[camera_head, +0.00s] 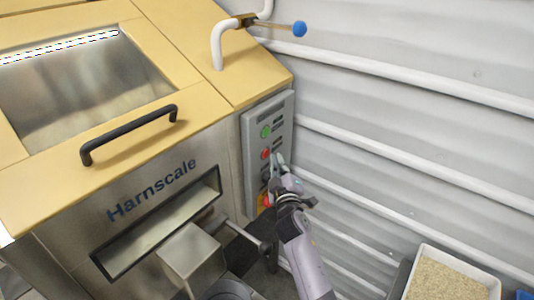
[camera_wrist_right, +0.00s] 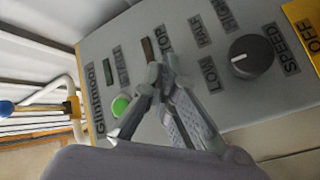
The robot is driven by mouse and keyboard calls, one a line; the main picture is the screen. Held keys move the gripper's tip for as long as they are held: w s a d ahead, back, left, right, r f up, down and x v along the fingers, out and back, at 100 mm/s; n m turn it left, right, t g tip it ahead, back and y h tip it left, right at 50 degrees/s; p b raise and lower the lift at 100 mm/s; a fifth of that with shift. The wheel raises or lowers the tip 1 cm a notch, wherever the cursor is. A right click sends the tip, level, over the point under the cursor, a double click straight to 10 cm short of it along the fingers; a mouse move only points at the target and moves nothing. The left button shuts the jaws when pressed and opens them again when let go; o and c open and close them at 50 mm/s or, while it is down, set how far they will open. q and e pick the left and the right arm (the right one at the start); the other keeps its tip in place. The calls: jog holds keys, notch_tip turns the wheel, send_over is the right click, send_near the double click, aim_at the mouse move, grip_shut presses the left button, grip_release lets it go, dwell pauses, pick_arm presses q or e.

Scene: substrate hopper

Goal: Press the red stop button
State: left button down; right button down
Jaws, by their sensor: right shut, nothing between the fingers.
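The red stop button (camera_head: 265,154) is on the grey control panel (camera_head: 247,140) on the side of the hopper, just below the green button (camera_head: 266,132). My right gripper (camera_head: 280,160) is shut and empty, with its fingertips close beside the red button. In the right wrist view the fingertips (camera_wrist_right: 160,70) lie over the area by the STOP label, and the red button is hidden behind them. The green button (camera_wrist_right: 120,106) shows to their left. I cannot tell whether the fingertips touch the red button. My left gripper is not in view.
A black speed knob (camera_wrist_right: 251,56) is right of the fingers in the wrist view. The Harnscale machine has a black handle (camera_head: 130,134). A white pipe (camera_head: 217,45) and blue-knobbed lever (camera_head: 299,29) are above. A tray of grain (camera_head: 408,293) stands lower right.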

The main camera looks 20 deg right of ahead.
jog(key=s+d+p, duration=0.1)
jog(key=s, duration=0.1)
jog(key=s+d+p, duration=0.1)
jog(key=s+d, duration=0.1)
jog(key=shift+d, duration=0.1)
dwell(0.4)
jog(key=shift+f, duration=0.1)
dwell(0.5)
